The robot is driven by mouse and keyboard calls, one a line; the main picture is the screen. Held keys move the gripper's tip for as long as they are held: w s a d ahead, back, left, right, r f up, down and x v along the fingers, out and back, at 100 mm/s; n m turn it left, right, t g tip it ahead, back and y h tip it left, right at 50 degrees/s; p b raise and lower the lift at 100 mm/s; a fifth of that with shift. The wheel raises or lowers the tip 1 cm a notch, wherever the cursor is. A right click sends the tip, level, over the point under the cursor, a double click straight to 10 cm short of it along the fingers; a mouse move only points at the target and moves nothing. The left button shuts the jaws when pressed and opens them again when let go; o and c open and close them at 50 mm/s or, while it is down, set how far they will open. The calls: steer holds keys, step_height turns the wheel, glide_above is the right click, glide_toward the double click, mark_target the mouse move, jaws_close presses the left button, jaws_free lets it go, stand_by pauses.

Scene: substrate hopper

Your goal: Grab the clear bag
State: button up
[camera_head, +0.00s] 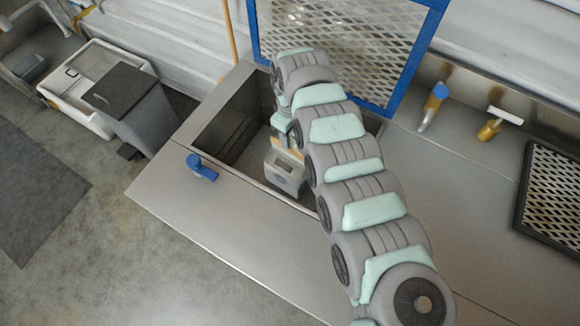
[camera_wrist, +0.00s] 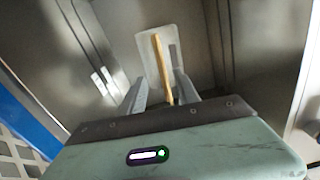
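My gripper (camera_wrist: 160,78) is open in the wrist view, its two grey fingers apart. Beyond the fingers is a pale, flat shape (camera_wrist: 149,48) with a thin wooden stick in front of it. I cannot tell whether the pale shape is the clear bag. The stick appears between the fingers, with no grip on it visible. In the head view my arm reaches over the steel hopper (camera_head: 180,137) and bends down into it. A pale grey block at its lower end is small and partly hidden. No clear bag can be made out for certain there.
A blue-framed mesh panel (camera_head: 340,35) stands upright behind the hopper. A blue valve handle (camera_head: 202,168) is on the front left rim. Taps with blue (camera_head: 436,97) and white (camera_head: 505,115) handles are at right. A grey bin (camera_head: 140,105) stands left.

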mark_target(289, 151)
steer(key=f+b, duration=0.1)
steer(key=f, duration=0.5)
steer(key=f+b, duration=0.1)
steer(key=f, duration=0.2)
steer(key=shift+s+a+f+b, duration=0.1)
steer(key=shift+a+b, duration=0.2)
steer(key=shift+a, duration=0.05)
jaws_close()
stand_by(0.9)
